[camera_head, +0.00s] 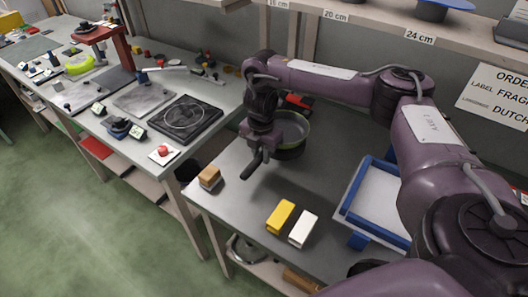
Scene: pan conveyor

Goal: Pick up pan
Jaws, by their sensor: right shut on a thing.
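A dark pan with a greenish inside (291,127) is on or just above the grey table near the back wall. I cannot tell whether its base touches the table. My right arm comes in from the right and reaches over the table. My right gripper (264,143) points down beside the pan and is shut on its dark handle, whose end sticks out toward the front left. The gripper and wrist hide part of the handle and the pan's left side. My left gripper is not in view.
A brown block (209,178), a yellow block (281,217) and a white block (303,229) lie along the table front. A blue-rimmed tray (352,192) is to the right. The left bench holds a black hot plate (187,119) and a red button (163,151). A shelf (350,22) runs above.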

